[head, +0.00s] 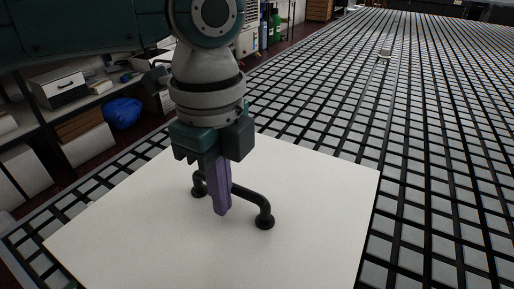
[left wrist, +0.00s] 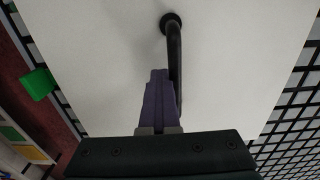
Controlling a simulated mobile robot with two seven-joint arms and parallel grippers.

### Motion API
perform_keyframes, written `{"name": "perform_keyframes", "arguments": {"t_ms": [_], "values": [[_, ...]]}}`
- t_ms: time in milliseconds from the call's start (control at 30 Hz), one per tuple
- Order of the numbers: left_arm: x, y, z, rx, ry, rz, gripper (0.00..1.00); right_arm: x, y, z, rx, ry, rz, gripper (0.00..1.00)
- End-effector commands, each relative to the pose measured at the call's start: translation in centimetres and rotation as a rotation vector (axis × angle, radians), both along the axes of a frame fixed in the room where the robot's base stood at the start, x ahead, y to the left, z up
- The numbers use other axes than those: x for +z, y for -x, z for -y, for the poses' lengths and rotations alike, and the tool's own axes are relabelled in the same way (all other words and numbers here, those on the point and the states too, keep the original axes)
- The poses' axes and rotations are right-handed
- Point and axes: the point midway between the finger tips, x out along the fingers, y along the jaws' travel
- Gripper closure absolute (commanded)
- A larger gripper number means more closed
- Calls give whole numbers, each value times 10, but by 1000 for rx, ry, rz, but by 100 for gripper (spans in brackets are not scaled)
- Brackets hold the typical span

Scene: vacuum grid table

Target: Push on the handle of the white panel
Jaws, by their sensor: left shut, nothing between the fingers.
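The white panel (head: 318,208) lies flat on the grid table, and it fills much of the left wrist view (left wrist: 98,85). Its black bar handle (head: 258,202) stands up from the panel on two round feet. My left gripper (head: 221,212) is shut and empty, with its purple fingers pointing down at the handle. In the head view the fingers hide the middle of the bar. In the left wrist view the fingers (left wrist: 158,73) are just left of the handle (left wrist: 175,55), very close along it. I cannot tell whether they touch. My right gripper is not in view.
The black grid table (head: 425,135) stretches far back and right, mostly clear. A small light object (head: 385,54) lies on it far off. Shelves with boxes and a blue bag (head: 123,113) stand beyond the table's left edge.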

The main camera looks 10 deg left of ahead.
Motion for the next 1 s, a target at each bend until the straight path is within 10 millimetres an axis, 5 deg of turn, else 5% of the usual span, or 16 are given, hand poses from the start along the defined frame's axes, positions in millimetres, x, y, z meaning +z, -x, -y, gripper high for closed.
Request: {"name": "perform_keyframes", "arguments": {"t_ms": [1000], "values": [[3, -5, 0, 3, 2, 16, 100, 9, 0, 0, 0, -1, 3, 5]]}}
